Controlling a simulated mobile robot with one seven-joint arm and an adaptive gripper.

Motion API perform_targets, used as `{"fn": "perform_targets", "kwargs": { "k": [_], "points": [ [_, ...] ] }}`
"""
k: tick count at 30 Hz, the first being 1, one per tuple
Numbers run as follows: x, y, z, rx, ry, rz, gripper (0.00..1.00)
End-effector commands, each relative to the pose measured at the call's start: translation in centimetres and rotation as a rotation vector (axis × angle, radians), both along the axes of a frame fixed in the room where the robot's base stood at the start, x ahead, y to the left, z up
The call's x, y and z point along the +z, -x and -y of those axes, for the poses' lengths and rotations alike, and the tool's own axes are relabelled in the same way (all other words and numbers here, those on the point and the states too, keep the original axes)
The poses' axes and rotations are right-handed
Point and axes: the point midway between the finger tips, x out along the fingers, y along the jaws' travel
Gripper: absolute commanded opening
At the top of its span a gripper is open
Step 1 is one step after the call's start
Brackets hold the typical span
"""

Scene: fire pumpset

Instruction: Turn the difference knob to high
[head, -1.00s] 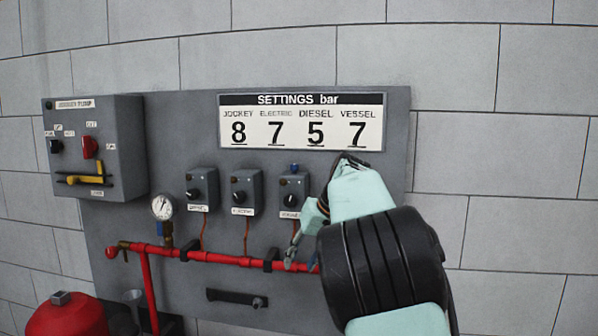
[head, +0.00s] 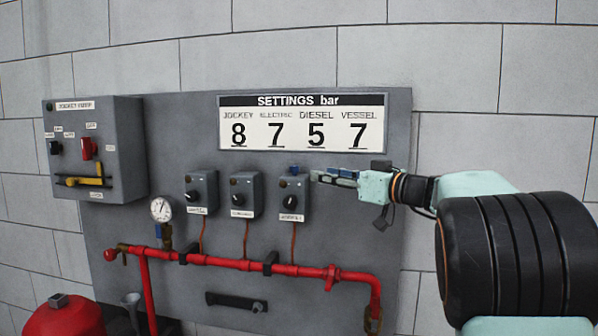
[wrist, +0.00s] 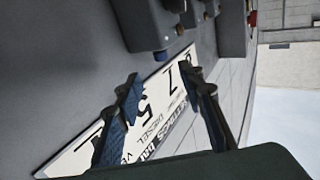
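No knob is legibly marked difference. The right-hand grey switch box (head: 300,200) has a black rotary knob (head: 290,201) on its front and a small blue knob (head: 294,169) on top. My gripper (head: 316,176) reaches in from the right, its tips just right of the blue knob, apparently apart from it. In the wrist view, the gripper (wrist: 160,80) is open and empty. The box (wrist: 145,22) and its blue knob (wrist: 160,56) lie just beyond the fingertips. The box's label (head: 291,217) is too small to read.
The settings board (head: 300,122) is just above my gripper. Two similar boxes, middle (head: 245,195) and left (head: 200,190), stand further left. A red pipe (head: 240,264) runs below. The jockey pump box (head: 125,150) juts out at far left.

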Motion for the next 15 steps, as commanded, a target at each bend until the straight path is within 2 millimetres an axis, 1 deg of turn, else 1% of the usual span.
{"fn": "perform_targets", "kwargs": {
  "k": [5, 9, 15],
  "points": [
    [0.2, -1.9, -2.2, 0.005, 0.001, -0.003, 0.36],
    [0.2, -3.9, -4.2, 0.005, 0.003, -0.004, 0.36],
    [0.1, -6.1, -6.4, 0.004, 0.003, -0.004, 0.36]
  ]
}}
